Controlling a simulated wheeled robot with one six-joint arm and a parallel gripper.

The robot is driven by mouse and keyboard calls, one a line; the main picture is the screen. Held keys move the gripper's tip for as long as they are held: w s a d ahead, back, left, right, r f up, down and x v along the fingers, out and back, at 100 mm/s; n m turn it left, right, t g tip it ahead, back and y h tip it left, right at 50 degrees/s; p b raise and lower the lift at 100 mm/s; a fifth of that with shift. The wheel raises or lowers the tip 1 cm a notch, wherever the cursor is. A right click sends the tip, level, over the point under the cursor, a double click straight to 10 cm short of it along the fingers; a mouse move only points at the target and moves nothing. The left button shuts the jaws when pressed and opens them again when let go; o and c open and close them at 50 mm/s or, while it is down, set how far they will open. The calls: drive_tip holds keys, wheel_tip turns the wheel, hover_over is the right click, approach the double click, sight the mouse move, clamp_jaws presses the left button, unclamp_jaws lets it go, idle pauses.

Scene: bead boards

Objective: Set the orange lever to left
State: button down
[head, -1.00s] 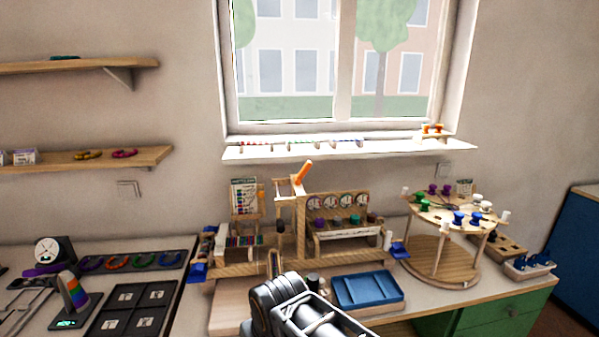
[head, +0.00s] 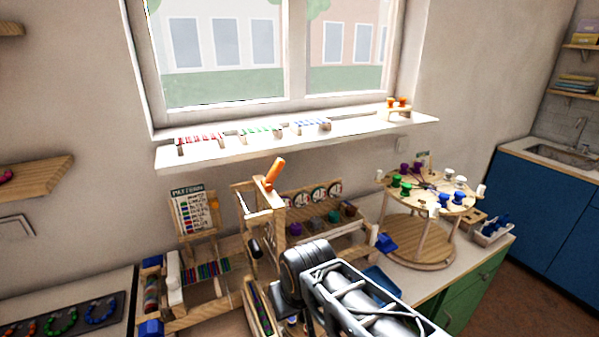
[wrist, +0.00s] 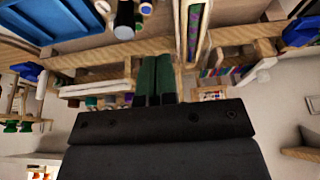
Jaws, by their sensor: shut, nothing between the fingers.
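The orange lever (head: 274,174) stands up from the top of a wooden frame (head: 282,222) in the middle of the head view. It tilts, with its upper end leaning to the right. I cannot make out the lever in the wrist view. My gripper (wrist: 155,62) shows in the wrist view as two dark green fingers side by side, shut and empty, in front of the wooden rig. In the head view my arm covers the lower middle and my fingertips are not clear there. I cannot tell the exact distance from the fingertips to the lever.
A round wooden stand with spools (head: 425,196) is right of the frame. A blue tray (wrist: 62,20) lies on the worktop. A pattern card (head: 193,212) and bead rack are left of the frame. The window sill (head: 350,133) juts out above.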

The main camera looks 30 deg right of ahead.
drive_tip(key=shift+s, duration=0.1)
drive_tip(key=w+d+f+m+y, duration=0.2)
drive_tip(key=m+y, duration=0.1)
drive_tip(key=w+d+f+m+y+b, duration=0.1)
drive_tip(key=w+d+m+y, duration=0.1)
drive_tip(key=w+m, duration=0.1)
drive_tip(key=w+d+f+m+y, duration=0.2)
drive_tip(key=w+d+m+y, duration=0.1)
drive_tip(key=m, duration=0.1)
drive_tip(key=shift+f+m+g+y, duration=0.3)
drive_tip(key=shift+f+m+g, duration=0.05)
drive_tip(key=shift+m+g, duration=0.05)
drive_tip(key=w+d+r+m+t+y, duration=0.4)
drive_tip(key=w+d+r+t, duration=0.5)
drive_tip(key=d+r+t, duration=0.4)
drive_tip(key=shift+r+m+t+y+b, duration=0.3)
drive_tip(key=shift+r+t+y, duration=0.25)
drive_tip(key=shift+t+y, duration=0.3)
drive_tip(key=shift+w+a, duration=0.1)
drive_tip(key=shift+w, duration=0.05)
